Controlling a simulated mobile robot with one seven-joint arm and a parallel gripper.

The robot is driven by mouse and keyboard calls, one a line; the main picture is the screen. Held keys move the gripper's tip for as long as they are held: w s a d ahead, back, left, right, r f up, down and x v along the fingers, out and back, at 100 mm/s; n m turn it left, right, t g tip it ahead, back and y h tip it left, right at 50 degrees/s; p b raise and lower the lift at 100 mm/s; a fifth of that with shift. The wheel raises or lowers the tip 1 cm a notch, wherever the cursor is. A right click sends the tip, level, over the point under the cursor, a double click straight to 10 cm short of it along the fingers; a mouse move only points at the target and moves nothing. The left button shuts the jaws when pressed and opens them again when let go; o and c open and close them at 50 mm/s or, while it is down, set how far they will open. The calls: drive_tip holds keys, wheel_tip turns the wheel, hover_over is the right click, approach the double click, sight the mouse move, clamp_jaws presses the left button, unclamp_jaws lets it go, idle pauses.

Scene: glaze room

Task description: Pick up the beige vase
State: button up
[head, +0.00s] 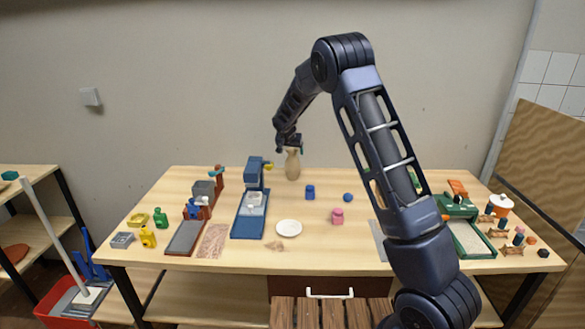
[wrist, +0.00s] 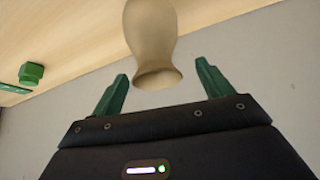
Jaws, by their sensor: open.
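The beige vase (head: 292,165) stands upright at the back of the wooden table (head: 350,184), near the wall. In the wrist view the vase (wrist: 151,40) shows its flared rim between the tips of my gripper. My gripper (wrist: 160,82) has two green fingers, spread apart, one on each side of the rim with a gap on both sides. In the head view my gripper (head: 290,147) is at the top of the vase, and part of the vase's neck is hidden by it.
Left of the vase stands a blue machine (head: 250,205). A blue jar (head: 310,192), a pink jar (head: 337,216) and a white plate (head: 289,228) are in front. A green object (wrist: 31,73) lies left in the wrist view. My arm hides part of the table's right side.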

sight(292, 165)
drive_tip(key=x, duration=0.4)
drive_tip(key=shift+s+d+f, duration=0.15)
drive_tip(key=shift+s+f, duration=0.05)
drive_tip(key=shift+f, duration=0.2)
drive_tip(key=shift+c, duration=0.2)
drive_tip(key=c, duration=1.3)
